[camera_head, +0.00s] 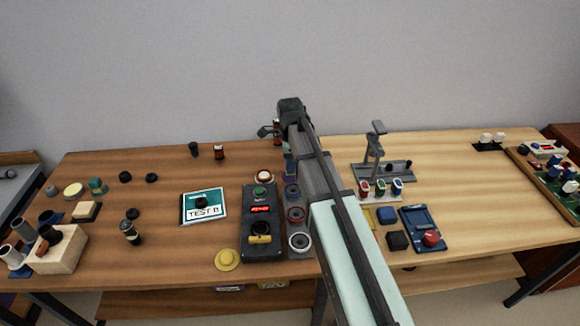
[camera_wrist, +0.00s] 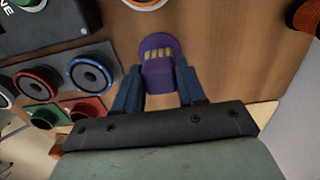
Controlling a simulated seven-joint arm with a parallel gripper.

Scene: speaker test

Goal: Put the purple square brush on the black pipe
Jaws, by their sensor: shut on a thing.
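The purple square brush (camera_wrist: 157,72) shows in the wrist view, with a rounded purple body and a row of pale bristles. My gripper (camera_wrist: 158,68) is shut on it, one blue finger on each side, over bare wood beside the speakers. In the head view my arm hides most of the gripper and brush. A dark pipe (camera_head: 47,218) stands at the far left of the table among grey pipes (camera_head: 22,230) on blue bases. It looks like the black pipe, though it is small and dim. Brush and pipe are far apart.
Bare wood lies between these.

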